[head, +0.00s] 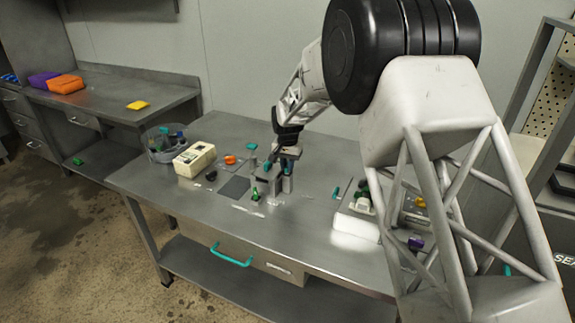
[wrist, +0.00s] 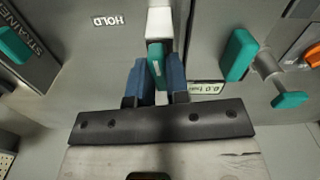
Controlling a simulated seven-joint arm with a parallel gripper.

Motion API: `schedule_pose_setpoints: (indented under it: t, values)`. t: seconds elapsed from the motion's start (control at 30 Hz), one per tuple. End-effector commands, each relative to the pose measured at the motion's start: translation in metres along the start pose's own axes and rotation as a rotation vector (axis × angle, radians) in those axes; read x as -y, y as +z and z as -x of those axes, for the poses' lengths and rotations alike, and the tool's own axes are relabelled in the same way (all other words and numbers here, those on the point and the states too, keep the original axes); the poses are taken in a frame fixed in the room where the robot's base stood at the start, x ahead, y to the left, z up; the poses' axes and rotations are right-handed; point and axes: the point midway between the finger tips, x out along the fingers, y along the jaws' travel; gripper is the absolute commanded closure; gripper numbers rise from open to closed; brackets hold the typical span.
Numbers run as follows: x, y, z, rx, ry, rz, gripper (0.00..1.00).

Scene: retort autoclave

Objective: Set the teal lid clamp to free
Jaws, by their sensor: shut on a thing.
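My gripper (wrist: 159,82) is shut on a teal handle (wrist: 156,58), which looks like the lid clamp. The handle sits between the blue fingers, in front of a white block (wrist: 159,21). A label reading HOLD (wrist: 108,20) is upside down on the grey surface to its left; no FREE label is legible. In the head view my gripper (head: 283,168) points down over the middle of the steel bench (head: 180,217), and the fingers mostly hide the clamp.
Another teal part (wrist: 13,44) is at left. A cream box (head: 194,160) and clear bin (head: 160,148) stand on the bench's left.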

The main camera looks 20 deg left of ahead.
Motion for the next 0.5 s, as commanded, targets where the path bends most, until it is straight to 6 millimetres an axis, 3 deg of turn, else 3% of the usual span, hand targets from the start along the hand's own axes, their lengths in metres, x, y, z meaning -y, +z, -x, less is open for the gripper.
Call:
schedule_pose_setpoints:
  t: [0.5]
  values:
    - [0.0001,-0.0005,0.0009,-0.001,-0.001,-0.161,1.00]
